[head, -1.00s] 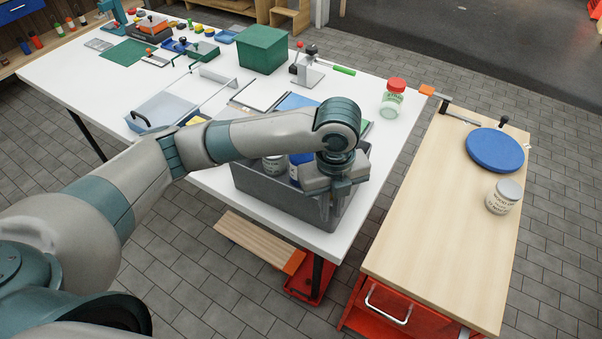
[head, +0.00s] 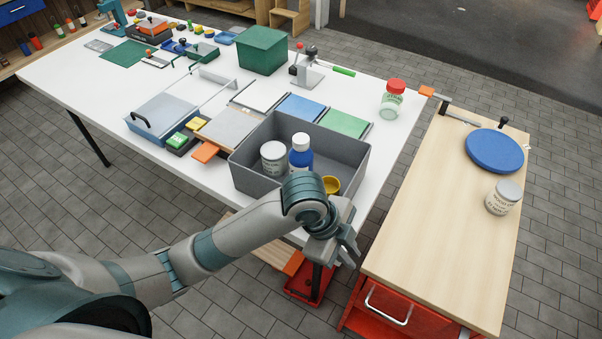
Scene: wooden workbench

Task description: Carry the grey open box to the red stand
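The grey open box (head: 258,183) sits on the white table near its front right corner. In it are a white tin with a grey lid (head: 273,158), a blue bottle with a white cap (head: 300,160) and a yellow round thing (head: 331,185), partly hidden by my arm. My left gripper (head: 350,250) is just in front of the box's near right side, past the table edge, with its fingers apart and nothing between them. The red stand seems to be the red unit (head: 398,319) with a wooden top at the right. My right gripper is not in view.
On the wooden top (head: 440,220) are a blue disc (head: 494,150), a grey-lidded jar (head: 504,197) and a clamp at the far end; its near part is bare. Flat panels and a blue tray (head: 160,118) lie behind and left.

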